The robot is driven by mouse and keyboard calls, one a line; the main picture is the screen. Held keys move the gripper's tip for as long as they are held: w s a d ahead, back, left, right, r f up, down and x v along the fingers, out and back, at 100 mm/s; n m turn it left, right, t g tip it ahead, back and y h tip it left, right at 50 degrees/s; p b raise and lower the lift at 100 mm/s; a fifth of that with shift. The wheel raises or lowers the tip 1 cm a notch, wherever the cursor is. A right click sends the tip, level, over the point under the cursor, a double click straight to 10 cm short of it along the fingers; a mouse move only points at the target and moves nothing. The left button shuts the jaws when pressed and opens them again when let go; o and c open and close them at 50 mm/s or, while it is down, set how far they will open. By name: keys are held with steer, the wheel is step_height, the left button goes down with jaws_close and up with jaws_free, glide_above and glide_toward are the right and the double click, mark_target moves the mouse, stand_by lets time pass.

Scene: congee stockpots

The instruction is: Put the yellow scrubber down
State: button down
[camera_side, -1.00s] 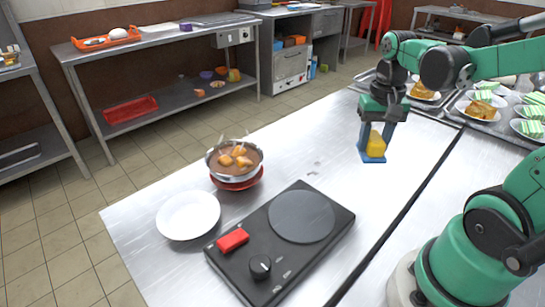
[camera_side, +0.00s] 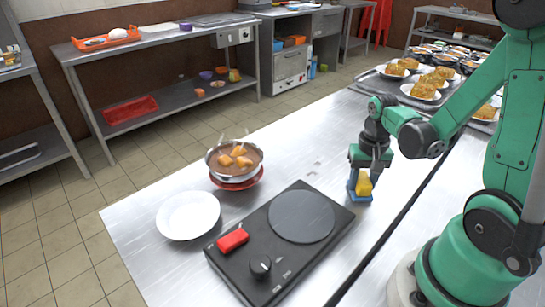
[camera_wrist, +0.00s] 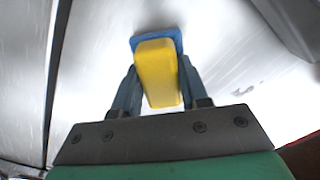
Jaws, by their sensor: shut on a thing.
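The yellow scrubber (camera_side: 364,185) has a yellow block handle and a blue base. My gripper (camera_side: 359,183) is shut on it, just right of the black hot plate in the side view. The scrubber is low, at or close to the steel tabletop; I cannot tell whether it touches. In the wrist view the scrubber (camera_wrist: 158,74) sits between the two fingers of my gripper (camera_wrist: 156,88), with its blue base over the metal surface.
A black hot plate (camera_side: 327,247) with a red block (camera_side: 233,239) lies left of my gripper. A white plate (camera_side: 188,215) and a pot of soup (camera_side: 235,160) on a red base stand further left. Trays with plates of food (camera_side: 424,88) are at the back right.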

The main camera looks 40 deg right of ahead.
mark_target(362, 178)
steer(key=shift+f, duration=0.15)
steer(key=shift+c, duration=2.3)
jaws_free()
step_height(362, 178, up, 12)
steer(key=w+a+n+t, duration=0.4)
steer(key=a+n+t, duration=0.3)
steer(key=a, duration=0.5)
steer(key=shift+w+r+n, duration=0.35)
steer(key=shift+w+n, duration=0.05)
steer(key=shift+n, duration=0.6)
steer(key=shift+a, duration=0.1)
